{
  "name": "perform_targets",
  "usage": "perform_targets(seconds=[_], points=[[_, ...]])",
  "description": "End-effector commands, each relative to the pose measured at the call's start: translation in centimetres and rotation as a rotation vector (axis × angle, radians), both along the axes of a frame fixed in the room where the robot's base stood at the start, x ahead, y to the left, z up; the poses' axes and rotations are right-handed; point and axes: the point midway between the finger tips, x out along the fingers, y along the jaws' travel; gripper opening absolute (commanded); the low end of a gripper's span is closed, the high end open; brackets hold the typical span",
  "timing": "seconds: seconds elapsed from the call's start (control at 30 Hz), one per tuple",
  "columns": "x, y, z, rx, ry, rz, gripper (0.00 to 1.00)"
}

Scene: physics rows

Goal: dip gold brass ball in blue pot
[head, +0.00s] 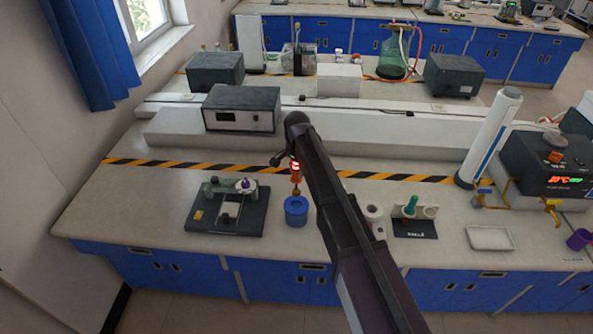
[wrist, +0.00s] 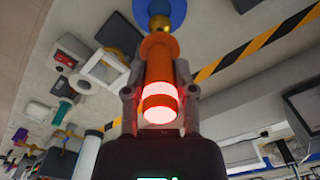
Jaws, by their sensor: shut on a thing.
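My gripper (wrist: 158,88) is shut on an orange handle (wrist: 158,65) with a glowing red-white band; the handle also shows in the head view (head: 296,174). The gold brass ball (wrist: 159,23) is at the handle's far end, and in the head view (head: 296,193) it hangs below the handle. The blue pot (head: 296,216) stands on the bench directly under the ball, and part of it shows behind the ball in the wrist view (wrist: 171,9). The ball appears at or just above the pot's opening; I cannot tell whether it is inside. My arm hides the bench right of the pot.
A black-based instrument (head: 250,222) stands left of the pot. To the right are a white ring-shaped piece (head: 373,212), a black-based holder with a green handle (head: 411,205), a white tray (head: 490,238) and a tall white cylinder (head: 490,135). A striped strip (head: 200,167) runs behind.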

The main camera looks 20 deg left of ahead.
Motion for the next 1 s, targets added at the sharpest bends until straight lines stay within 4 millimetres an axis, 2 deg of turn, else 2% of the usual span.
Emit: perform_targets(seconds=[0.53, 1.0], points=[[0.0, 0.1, -3.5, 0.0, 0.0, 0.001, 0.0], [-0.1, 0.1, -3.8, 0.0, 0.0, 0.003, 0.0]])
